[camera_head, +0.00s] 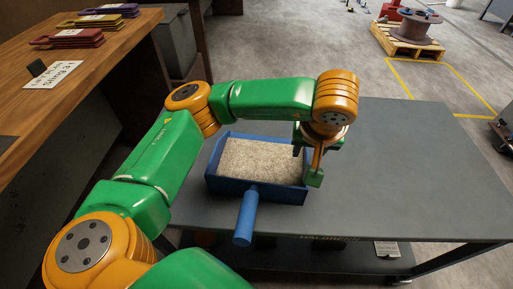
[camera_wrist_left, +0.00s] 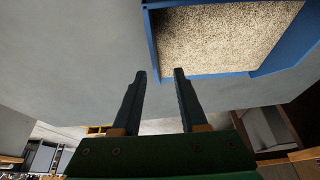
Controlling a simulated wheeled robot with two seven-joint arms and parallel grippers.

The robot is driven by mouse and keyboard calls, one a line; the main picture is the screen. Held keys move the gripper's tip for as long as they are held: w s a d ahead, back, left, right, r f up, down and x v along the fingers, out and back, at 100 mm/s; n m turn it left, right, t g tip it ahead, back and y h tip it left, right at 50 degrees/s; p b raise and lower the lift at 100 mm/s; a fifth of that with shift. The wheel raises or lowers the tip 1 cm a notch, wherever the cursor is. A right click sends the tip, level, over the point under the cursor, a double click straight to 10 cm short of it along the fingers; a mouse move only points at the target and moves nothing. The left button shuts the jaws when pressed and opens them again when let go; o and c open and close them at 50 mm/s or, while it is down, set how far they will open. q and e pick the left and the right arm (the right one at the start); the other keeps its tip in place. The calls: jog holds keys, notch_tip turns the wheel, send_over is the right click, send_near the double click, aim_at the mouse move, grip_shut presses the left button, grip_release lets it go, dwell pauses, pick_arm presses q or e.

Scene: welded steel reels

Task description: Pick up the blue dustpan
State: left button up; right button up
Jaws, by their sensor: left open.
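The blue dustpan (camera_head: 246,216) lies on the dark grey table (camera_head: 420,180), filled with a pale grainy material (camera_head: 258,158). Its handle points toward the table's front edge. My left gripper (camera_head: 308,168) is at the pan's right side wall and hides part of it. I cannot tell whether it touches the wall. My right gripper is not in view.
A wooden bench (camera_head: 120,55) at the left holds red, yellow and purple flat items and a sign (camera_head: 52,75). The table's right half is clear. A reel (camera_head: 422,28) stands on a pallet (camera_head: 408,45) at the back right.

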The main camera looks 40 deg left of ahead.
aim_at(303, 164)
pick_arm(q)
jog(key=x, duration=0.7)
jog(key=shift+w+d+f, duration=0.15)
jog(key=shift+w+d, duration=0.05)
jog(key=shift+d, duration=0.1)
grip_shut()
dwell(0.9)
